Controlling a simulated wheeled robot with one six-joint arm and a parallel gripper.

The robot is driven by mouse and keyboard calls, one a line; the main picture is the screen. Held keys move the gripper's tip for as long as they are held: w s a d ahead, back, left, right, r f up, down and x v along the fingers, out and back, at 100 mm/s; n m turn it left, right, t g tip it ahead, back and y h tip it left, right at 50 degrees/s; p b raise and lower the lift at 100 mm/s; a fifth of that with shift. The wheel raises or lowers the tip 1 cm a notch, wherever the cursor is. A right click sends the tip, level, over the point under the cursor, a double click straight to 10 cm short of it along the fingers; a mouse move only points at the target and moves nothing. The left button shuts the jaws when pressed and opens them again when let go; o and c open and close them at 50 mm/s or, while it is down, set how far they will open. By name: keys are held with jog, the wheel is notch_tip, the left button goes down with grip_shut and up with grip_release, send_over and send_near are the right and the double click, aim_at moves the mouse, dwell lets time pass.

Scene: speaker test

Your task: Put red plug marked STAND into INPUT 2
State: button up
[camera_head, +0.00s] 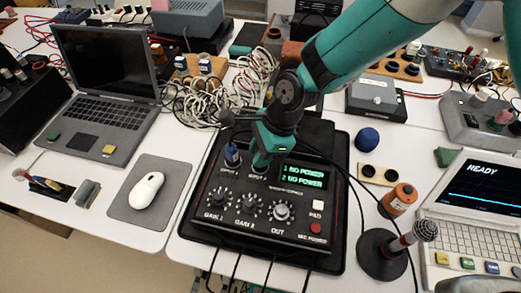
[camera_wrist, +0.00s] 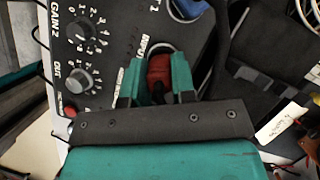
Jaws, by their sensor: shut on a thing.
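A black preamp box (camera_head: 247,181) has sockets marked INPUT 1 and INPUT 2 at its back, with knobs in front. Its green display (camera_head: 303,175) reads NO POWER on both lines. A blue plug (camera_head: 232,154) stands at INPUT 1; part of it shows at the top of the wrist view (camera_wrist: 187,9). My gripper (camera_head: 262,160) is over the INPUT 2 place. In the wrist view its teal fingers are shut on a red plug (camera_wrist: 158,69), beside the INPUT lettering. The plug's lower end is hidden, so I cannot tell whether it is in the socket. STAND is not readable.
A microphone on a round stand (camera_head: 382,255) is right of the box, with an orange spool (camera_head: 400,198) near it. A black cable runs along the box's right side. White cables (camera_head: 205,100) lie behind. A mouse (camera_head: 146,190) and laptop (camera_head: 105,105) are at left.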

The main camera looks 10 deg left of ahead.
jog(key=o, duration=1)
jog(key=v, duration=1.8)
jog(key=s+d+r+n, duration=0.2)
jog(key=s+d+n, duration=0.3)
jog(key=n, duration=0.1)
jog(key=s+d+r+n+t, duration=0.1)
jog(key=s+d+r+n, duration=0.1)
jog(key=s+d+n, duration=0.2)
jog(key=s+d+r+n+t, duration=0.1)
jog(key=s+d+r+n, duration=0.2)
jog(key=s+d+n, duration=0.2)
jog(key=shift+s+d+n+b, duration=0.15)
jog(key=shift+s+d+n, duration=0.05)
jog(key=shift+d+n, duration=0.75)
jog(key=shift+s+d+n+b, duration=0.2)
jog(key=shift+d+n, duration=0.55)
jog(key=shift+n, duration=0.4)
